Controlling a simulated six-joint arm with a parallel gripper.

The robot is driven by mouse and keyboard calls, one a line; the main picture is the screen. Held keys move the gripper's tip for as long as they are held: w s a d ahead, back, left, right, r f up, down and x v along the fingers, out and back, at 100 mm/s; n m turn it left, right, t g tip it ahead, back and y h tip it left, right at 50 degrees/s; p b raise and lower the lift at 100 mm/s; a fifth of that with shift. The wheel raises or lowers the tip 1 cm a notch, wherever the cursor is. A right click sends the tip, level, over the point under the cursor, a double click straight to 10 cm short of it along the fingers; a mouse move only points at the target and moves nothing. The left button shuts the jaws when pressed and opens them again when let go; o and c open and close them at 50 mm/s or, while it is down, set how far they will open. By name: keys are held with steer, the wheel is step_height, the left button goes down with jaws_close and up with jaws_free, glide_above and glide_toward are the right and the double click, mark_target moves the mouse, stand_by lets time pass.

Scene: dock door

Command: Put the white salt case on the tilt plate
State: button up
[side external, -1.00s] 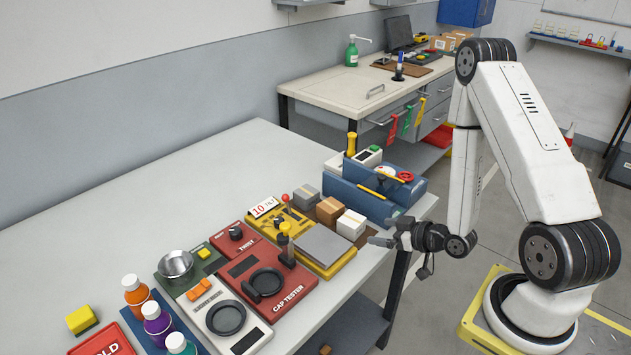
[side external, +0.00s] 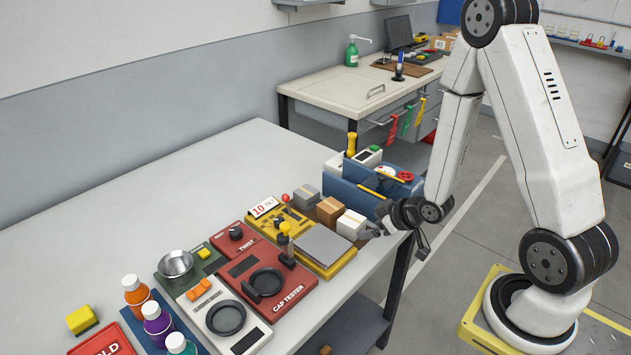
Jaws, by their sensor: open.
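The tilt plate (side external: 318,246) is a flat grey square on a yellow base, left of and nearer than the white case. Nothing lies on the plate.
A brown box (side external: 329,210) and a grey box (side external: 306,197) stand beside the white case. A blue tool bin (side external: 358,196) is behind. The red cap tester (side external: 268,283) adjoins the yellow base.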

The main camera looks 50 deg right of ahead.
steer(key=s+a+r+m+g, duration=0.1)
steer(key=s+a+r+g, duration=0.5)
steer(key=a+r, duration=0.4)
steer(key=shift+m+g, duration=0.3)
steer(key=shift+c, duration=0.8)
steer(key=shift+f, duration=0.1)
steer(key=m+g, duration=0.2)
steer(key=m, duration=1.4)
glide_above(351, 218)
steer(key=s+a, duration=0.1)
step_height(351, 218, down, 6)
steer(key=shift+r, duration=0.1)
steer(key=shift+w+d+f+m+g, duration=0.3)
steer(key=shift+w+d+f+m, duration=0.15)
steer(key=shift+m, duration=0.15)
